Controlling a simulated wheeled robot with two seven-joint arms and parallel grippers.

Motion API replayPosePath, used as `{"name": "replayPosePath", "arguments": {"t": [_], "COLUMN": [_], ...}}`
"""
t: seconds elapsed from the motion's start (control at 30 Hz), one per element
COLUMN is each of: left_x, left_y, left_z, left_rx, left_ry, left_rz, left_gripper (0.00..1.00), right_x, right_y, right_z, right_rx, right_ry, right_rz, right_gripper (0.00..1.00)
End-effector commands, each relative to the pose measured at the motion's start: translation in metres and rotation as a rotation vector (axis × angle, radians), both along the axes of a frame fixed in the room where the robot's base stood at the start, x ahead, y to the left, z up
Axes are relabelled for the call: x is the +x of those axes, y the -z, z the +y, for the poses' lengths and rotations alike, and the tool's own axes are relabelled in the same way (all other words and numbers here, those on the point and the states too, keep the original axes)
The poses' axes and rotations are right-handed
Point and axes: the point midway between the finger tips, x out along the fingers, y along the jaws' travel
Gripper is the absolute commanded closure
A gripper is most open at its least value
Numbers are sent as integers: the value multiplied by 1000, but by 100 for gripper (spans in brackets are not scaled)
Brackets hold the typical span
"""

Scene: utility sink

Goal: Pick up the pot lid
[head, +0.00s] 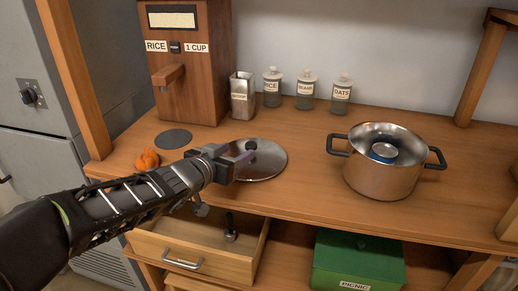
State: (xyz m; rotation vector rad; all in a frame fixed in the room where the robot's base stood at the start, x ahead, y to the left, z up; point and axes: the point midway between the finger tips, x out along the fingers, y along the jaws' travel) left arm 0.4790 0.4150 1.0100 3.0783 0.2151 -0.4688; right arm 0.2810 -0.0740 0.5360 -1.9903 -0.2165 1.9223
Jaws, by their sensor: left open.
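The pot lid (268,163) is a round, shiny metal disc lying flat on the wooden counter, left of the pot. My left gripper (243,156) reaches in from the left and is over the lid's left part. It is open, and its fingers are near the lid's middle. A small dark knob (251,145) shows just beyond the fingertips. Whether the fingers touch the lid or knob I cannot tell. The steel pot (382,172) with two black handles stands upright on the right, with a small round can-like item (384,152) inside. My right gripper is not in view.
A wooden rice dispenser (191,70), a metal scoop container (242,97) and labelled jars (307,92) stand at the back. An orange item (147,159) sits at left. An open drawer (196,244) and a green picnic box (358,264) are below the counter.

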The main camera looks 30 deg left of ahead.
Motion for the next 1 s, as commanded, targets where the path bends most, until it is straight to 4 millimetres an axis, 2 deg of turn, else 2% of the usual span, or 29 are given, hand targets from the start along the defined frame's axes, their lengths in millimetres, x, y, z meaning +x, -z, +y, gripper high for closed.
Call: {"name": "replayPosePath", "arguments": {"t": [0.3, 0.6, 0.87, 1.0], "left_x": [1, 24, 25, 32], "left_y": [1, 10, 8, 13], "left_z": [0, 4, 3, 4], "left_rx": [0, -1, 0, 0], "left_ry": [0, 0, 0, 0], "left_rz": [0, 2, 0, 1], "left_gripper": [45, 45, 45, 45], "right_x": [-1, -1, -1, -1], "right_y": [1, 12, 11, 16], "right_z": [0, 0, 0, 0], "right_rx": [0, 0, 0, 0], "right_ry": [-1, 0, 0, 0], "right_rz": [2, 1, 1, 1], "right_gripper": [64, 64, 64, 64]}}
